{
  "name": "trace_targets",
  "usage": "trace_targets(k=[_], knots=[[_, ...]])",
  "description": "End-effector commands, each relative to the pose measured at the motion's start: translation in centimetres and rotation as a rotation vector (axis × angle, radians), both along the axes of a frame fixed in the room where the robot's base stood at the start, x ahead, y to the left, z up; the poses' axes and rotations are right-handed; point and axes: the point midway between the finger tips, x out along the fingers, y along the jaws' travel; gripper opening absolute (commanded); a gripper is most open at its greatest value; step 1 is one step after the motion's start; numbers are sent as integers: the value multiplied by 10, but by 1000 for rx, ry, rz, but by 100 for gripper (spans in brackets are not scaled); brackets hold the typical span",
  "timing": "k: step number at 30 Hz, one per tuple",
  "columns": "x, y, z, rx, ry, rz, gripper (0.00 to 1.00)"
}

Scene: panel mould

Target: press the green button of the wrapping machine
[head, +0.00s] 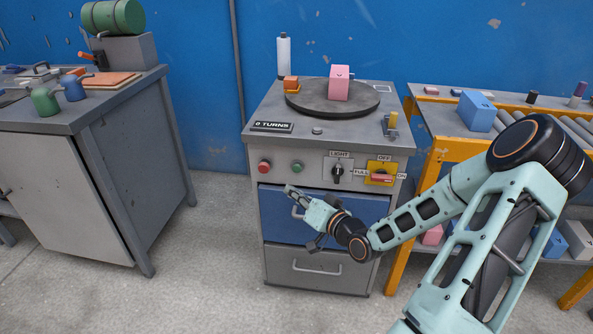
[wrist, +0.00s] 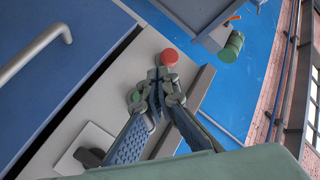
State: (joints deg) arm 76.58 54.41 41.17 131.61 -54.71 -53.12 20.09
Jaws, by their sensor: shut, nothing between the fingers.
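The wrapping machine (head: 268,210) is a grey cabinet with a round turntable (head: 311,106) on top. Its green button (head: 297,168) is on the front panel, right of the red button (head: 264,166). My gripper (head: 289,189) is shut and empty in front of the cabinet, with its tips a little below the green button in the head view. In the wrist view my gripper (wrist: 160,74) partly covers the green button (wrist: 134,96), and the red button (wrist: 169,56) shows past the tips. I cannot tell whether the fingers touch the panel.
A pink block (head: 340,84) stands on the turntable, and a sign (head: 272,127) reads "0 TURNS". The panel also has a black light knob (head: 338,171) and a yellow switch plate (head: 381,173). A blue drawer (head: 274,219) with a protruding handle is below. A grey workbench (head: 110,110) stands left, a roller table (head: 437,121) right.

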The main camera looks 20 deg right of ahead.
Motion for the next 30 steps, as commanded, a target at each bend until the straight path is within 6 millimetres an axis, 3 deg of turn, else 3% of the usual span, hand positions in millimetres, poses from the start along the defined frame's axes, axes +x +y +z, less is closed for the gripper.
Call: trace_targets(k=[12,30], knots=[[46,-31,0,-2,-2,0,0],[55,-38,0,0,1,-1,0]])
